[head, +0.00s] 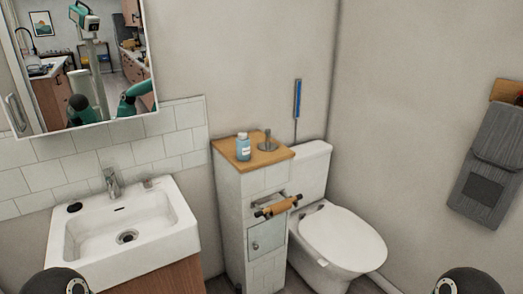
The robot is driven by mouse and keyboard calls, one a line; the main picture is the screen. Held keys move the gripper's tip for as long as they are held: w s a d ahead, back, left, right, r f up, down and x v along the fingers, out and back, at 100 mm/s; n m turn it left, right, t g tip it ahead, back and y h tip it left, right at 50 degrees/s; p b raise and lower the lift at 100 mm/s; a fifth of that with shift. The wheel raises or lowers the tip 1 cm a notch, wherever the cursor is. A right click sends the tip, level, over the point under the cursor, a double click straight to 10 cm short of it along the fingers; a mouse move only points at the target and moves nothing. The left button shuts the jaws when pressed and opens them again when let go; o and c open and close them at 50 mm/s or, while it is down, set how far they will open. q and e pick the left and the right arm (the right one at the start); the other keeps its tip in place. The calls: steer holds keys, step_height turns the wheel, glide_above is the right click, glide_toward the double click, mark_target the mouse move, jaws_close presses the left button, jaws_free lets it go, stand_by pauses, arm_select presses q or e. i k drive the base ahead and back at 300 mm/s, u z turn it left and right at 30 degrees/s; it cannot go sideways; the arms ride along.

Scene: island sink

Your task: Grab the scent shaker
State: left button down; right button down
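A small blue bottle (243,147) with a pale cap and a white label stands upright on the wooden top (273,160) of a narrow tiled cabinet. It looks most like the scent shaker, but I cannot read the label. A grey item (267,142) with a round base and a thin upright stem stands just right of it. Neither of my grippers is in view. Only dark rounded parts of my arms show at the bottom left and bottom right, well apart from the bottle.
A white sink (178,235) is left of the cabinet (232,205). A toilet (342,238) is to its right. A paper roll holder (277,207) sticks out of the cabinet front. Grey towels (483,185) hang on the right wall. A mirror (150,102) reflects me.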

mark_target(243, 148)
steer(key=i, duration=1.05)
steer(key=u, duration=2.25)
steer(key=k, duration=1)
steer(key=u, duration=0.1)
steer(key=i, duration=0.15)
steer(key=z, duration=1.15)
